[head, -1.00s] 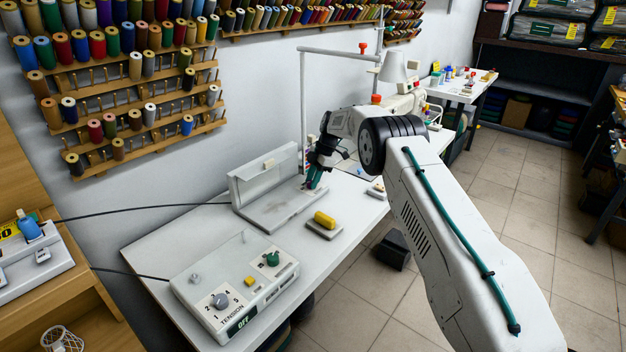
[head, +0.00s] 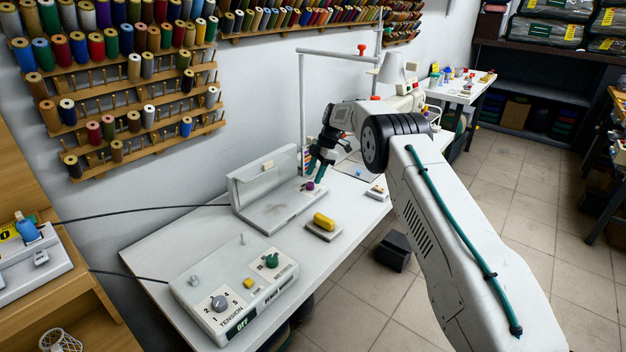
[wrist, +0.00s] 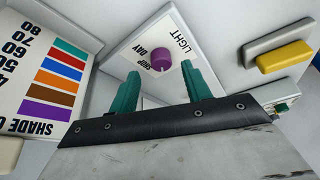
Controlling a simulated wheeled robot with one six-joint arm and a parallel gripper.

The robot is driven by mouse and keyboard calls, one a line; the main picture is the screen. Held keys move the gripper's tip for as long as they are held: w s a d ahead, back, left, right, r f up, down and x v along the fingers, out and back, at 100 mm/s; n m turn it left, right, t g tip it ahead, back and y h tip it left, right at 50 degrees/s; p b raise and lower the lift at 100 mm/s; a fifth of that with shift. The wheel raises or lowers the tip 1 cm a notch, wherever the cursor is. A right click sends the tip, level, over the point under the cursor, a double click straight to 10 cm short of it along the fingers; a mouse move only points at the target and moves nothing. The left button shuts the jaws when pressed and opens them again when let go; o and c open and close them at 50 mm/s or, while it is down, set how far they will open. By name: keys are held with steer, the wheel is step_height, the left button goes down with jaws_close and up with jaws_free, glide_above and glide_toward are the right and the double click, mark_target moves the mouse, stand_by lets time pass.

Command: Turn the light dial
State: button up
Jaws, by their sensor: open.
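In the head view the dial (head: 309,186) sits at the right end of the grey base of an open box-like unit (head: 272,207). My gripper (head: 314,172) has green fingers, is open and empty, and is just above the dial. In the wrist view my gripper (wrist: 160,73) has one finger on each side of the knob in the picture, apart from it. I cannot read clearly which word the dial points to.
A yellow block (head: 324,220) on a grey pad lies in front of the unit. A tension control box (head: 233,290) with dials stands at the table's front left. A shade card (wrist: 50,80) with coloured bars shows in the wrist view. A sewing machine stands behind.

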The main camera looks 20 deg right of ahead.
steer(key=shift+v, duration=2.35)
